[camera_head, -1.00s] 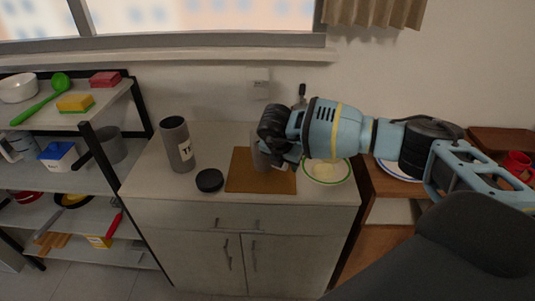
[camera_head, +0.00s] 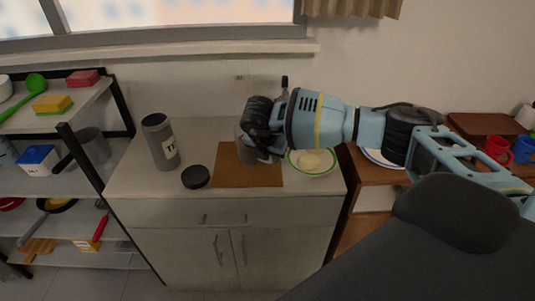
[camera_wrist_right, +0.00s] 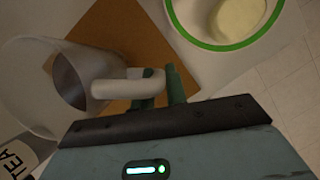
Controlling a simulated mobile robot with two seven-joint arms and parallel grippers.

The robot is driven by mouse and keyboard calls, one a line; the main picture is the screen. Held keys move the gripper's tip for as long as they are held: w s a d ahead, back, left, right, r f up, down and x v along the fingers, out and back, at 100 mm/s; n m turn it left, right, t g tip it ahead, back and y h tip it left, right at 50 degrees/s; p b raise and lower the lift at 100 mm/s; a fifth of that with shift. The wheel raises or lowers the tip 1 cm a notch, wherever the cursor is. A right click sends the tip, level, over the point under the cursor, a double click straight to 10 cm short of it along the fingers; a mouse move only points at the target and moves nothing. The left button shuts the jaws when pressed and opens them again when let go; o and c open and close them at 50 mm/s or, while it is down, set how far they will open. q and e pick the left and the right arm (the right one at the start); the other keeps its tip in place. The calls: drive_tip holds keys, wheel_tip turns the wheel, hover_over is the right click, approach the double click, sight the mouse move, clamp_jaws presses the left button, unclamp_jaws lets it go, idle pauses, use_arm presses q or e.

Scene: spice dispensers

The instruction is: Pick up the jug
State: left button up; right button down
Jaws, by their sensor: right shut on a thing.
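The jug is pale grey with a wide open mouth and a looped handle. In the right wrist view the jug (camera_wrist_right: 28,75) lies at the left, over the brown mat's edge, its handle reaching between my fingers. My right gripper (camera_wrist_right: 162,88) is shut on that handle. In the head view my right gripper (camera_head: 258,143) is over the brown mat (camera_head: 245,178) on the cabinet top and hides most of the jug (camera_head: 242,147). Whether the jug touches the mat is not clear. My left gripper is not in view.
A grey tea canister (camera_head: 158,145) and a black round lid (camera_head: 195,177) stand left of the mat. A green-rimmed plate (camera_head: 300,171) with pale food is close at the right. A shelf (camera_head: 75,165) with kitchenware stands left. The cabinet's front edge is clear.

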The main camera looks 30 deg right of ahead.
drive_tip(key=shift+r, duration=1.4)
drive_tip(key=s+a+r, duration=0.2)
drive_tip(key=s+a, duration=0.9)
drive_tip(key=shift+s+p, duration=0.25)
drive_tip(key=shift+p, duration=0.15)
drive_tip(key=shift+r, duration=0.1)
